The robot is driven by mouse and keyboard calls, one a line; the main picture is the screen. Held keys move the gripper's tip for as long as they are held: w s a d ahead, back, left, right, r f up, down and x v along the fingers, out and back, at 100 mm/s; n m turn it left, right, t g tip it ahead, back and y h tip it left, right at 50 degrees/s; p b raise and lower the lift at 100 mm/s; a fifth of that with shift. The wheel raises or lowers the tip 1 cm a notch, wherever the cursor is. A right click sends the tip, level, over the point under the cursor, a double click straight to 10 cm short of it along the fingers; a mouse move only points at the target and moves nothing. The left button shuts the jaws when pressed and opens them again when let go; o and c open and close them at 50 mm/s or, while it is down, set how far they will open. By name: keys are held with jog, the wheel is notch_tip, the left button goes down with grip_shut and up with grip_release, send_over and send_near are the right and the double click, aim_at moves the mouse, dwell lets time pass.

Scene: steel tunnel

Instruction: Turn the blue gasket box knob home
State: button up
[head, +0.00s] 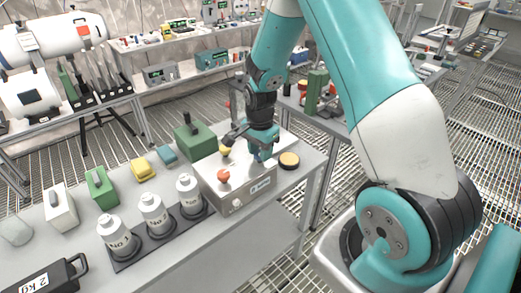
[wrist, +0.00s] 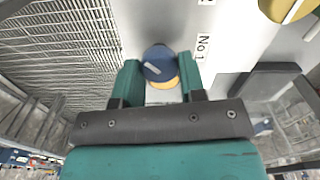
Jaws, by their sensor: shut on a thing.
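The gasket box is a silver metal box (head: 238,200) with a labelled front, standing at the right end of the grey bench. Its red knob (head: 223,175) and yellow knob (head: 225,151) show on top. The blue knob (wrist: 158,62) shows in the wrist view as a round blue cap with a pale pointer bar tilted across it and a yellow patch at its lower edge. My gripper (wrist: 160,72) is shut on the blue knob, one teal finger on each side. In the head view, my gripper (head: 262,150) points down over the box's right part and hides most of the blue knob.
A round yellow-topped disc (head: 289,159) lies right of the box. A green block (head: 193,138) stands behind it. White bottles (head: 153,214) stand in a dark tray to the left. Yellow (head: 144,168) and green (head: 101,187) blocks sit farther left.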

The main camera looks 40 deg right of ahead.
dwell(0.4)
jog(key=o, duration=0.9)
notch_tip(320, 180, up, 18)
jog(key=shift+f+b, duration=0.25)
jog(key=shift+b, duration=0.5)
